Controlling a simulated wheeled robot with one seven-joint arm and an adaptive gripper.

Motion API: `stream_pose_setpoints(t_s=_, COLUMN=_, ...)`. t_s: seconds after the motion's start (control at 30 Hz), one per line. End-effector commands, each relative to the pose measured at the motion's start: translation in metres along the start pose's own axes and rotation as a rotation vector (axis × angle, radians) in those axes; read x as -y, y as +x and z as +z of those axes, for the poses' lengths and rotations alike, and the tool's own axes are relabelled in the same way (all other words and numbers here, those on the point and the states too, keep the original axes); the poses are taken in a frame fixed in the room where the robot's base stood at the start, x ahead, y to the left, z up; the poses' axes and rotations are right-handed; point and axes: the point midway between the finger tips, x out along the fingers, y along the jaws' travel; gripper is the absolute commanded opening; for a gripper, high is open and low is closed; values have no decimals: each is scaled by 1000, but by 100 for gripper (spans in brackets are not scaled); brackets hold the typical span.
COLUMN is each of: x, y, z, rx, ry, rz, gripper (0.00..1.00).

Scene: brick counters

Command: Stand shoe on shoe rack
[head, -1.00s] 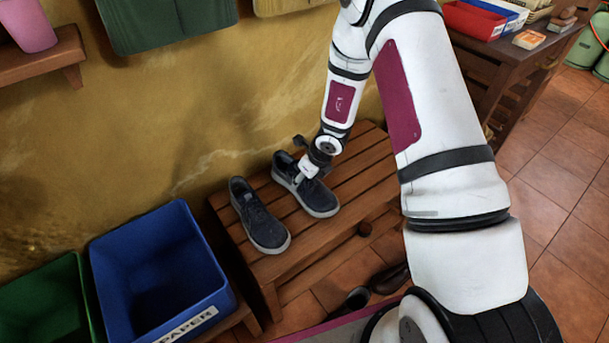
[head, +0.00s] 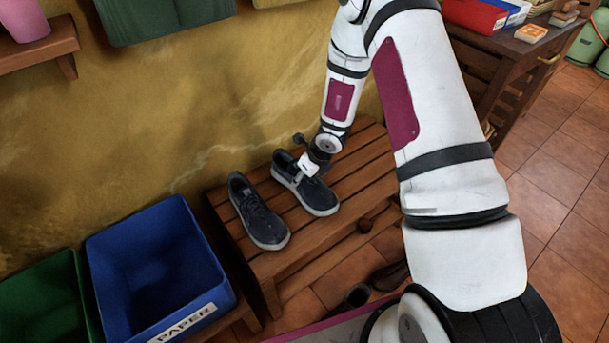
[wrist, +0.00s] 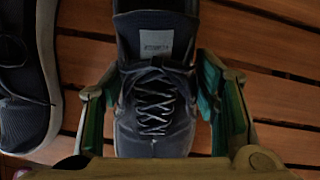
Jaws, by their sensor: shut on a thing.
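Two dark blue shoes with pale soles are side by side on the slatted wooden shoe rack (head: 368,178). My gripper (head: 312,168) is at the right shoe (head: 318,196), which appears upright on the top slats. In the wrist view, the fingers of my gripper (wrist: 155,105) are on both sides of this laced shoe (wrist: 153,112), shut on it. Whether its sole bears fully on the slats is hard to tell. The left shoe (head: 259,213) stands beside it, close but apart, and its edge shows at the left of the wrist view (wrist: 25,100).
A blue bin marked PAPER (head: 150,265) and a green bin (head: 45,305) stand left of the rack. Dark footwear (head: 358,296) is low beneath the rack's front. The wall is close behind. Free slats lie right of the held shoe.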

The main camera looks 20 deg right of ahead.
Motion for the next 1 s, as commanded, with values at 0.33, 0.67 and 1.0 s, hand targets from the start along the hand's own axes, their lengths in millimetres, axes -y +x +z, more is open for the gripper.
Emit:
stream_pose_setpoints(t_s=0.33, x=0, y=4, z=-2, rx=1, ry=0, rz=0, gripper=66)
stream_pose_setpoints(t_s=0.67, x=0, y=4, z=-2, rx=0, ry=0, rz=0, gripper=79)
stream_pose_setpoints(t_s=1.0, x=1, y=-30, z=-1, rx=2, ry=2, rz=-3, gripper=79)
